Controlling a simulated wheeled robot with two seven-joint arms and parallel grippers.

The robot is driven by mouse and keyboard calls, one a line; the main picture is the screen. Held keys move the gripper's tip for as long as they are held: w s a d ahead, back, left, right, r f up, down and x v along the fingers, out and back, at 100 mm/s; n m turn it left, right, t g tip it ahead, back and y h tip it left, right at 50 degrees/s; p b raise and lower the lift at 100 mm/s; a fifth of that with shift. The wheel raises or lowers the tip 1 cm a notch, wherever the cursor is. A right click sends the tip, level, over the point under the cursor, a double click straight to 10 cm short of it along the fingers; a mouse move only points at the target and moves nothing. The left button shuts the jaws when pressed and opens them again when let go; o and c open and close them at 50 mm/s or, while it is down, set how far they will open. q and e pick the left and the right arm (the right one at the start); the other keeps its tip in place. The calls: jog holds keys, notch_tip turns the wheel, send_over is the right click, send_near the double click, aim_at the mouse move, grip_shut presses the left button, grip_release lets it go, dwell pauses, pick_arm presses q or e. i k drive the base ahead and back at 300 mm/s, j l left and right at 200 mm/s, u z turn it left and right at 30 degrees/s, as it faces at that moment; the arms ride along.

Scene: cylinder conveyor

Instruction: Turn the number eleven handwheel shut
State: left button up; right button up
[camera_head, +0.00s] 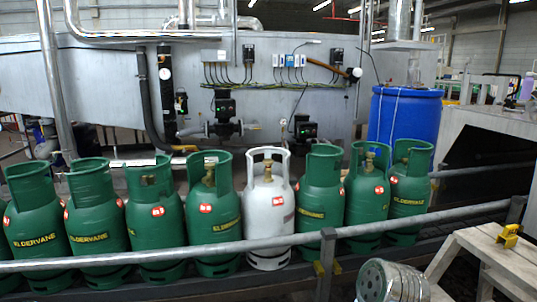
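A row of green gas cylinders (92,225) stands upright behind a rail, with one white cylinder (268,220) among them. Each has a collar at the top and a small red and white label too small to read. Brass valves show inside some collars: on a green cylinder left of the white one (208,176), on the white one (267,171), and on a green one to the right (370,161). The other valves are mostly hidden by collars. I cannot tell which handwheel is number eleven. Neither of my grippers is in view.
A grey metal rail (170,257) runs across in front of the cylinders, with a post (327,262) at centre right. A wooden stand (497,258) and a perforated metal drum (391,282) are at lower right. A blue barrel (405,120) and a large metal tank stand behind.

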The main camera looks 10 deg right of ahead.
aim_at(267, 162)
jog(key=i+z, duration=0.15)
jog(key=i, duration=0.5)
jog(key=i+j+z, duration=0.15)
jog(key=i, duration=0.5)
